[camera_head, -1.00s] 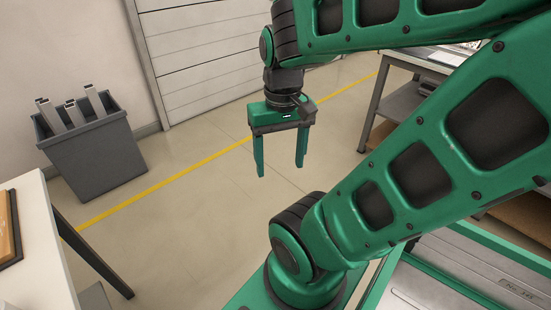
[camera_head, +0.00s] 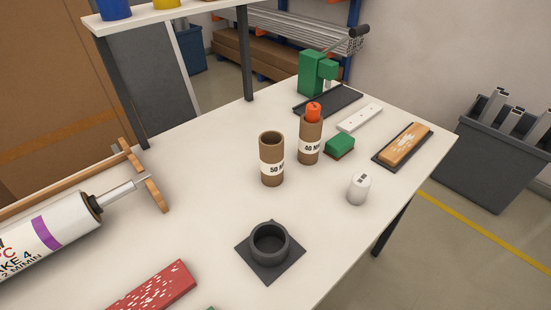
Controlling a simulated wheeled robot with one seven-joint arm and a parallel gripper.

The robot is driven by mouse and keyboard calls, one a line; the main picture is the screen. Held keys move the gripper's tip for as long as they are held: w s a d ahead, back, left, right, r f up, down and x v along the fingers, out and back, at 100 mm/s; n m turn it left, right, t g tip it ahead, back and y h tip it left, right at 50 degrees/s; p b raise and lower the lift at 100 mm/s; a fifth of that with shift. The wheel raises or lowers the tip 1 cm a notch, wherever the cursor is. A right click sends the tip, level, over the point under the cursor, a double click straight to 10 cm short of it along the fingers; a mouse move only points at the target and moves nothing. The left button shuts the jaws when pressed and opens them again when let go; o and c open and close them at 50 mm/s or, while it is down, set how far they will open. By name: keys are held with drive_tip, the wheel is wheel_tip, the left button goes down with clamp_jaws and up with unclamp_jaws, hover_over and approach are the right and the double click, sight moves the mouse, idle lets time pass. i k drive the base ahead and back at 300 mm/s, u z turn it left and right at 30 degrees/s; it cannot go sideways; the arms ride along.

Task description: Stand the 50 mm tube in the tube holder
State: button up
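The 50 mm tube (camera_head: 271,160) is a brown cardboard cylinder with a white "50" label. It stands upright and open-topped on the white table. The tube holder (camera_head: 270,246) is a dark round cup on a square base plate, in front of the tube and apart from it. The cup looks empty. A second brown tube (camera_head: 309,142), its label partly readable as "40", stands upright just right of the 50 mm tube, with an orange thing (camera_head: 313,112) in its top. My gripper is not in the current view.
A green block (camera_head: 340,145), a white cylinder (camera_head: 358,189), a wooden-topped block on a dark tray (camera_head: 402,145) and a green device (camera_head: 314,75) stand right and behind. A large white cartridge (camera_head: 45,235) lies left. A red speckled block (camera_head: 151,289) lies in front. Table around the holder is clear.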

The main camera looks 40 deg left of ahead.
sight(270, 250)
drive_tip(key=u, duration=1.6)
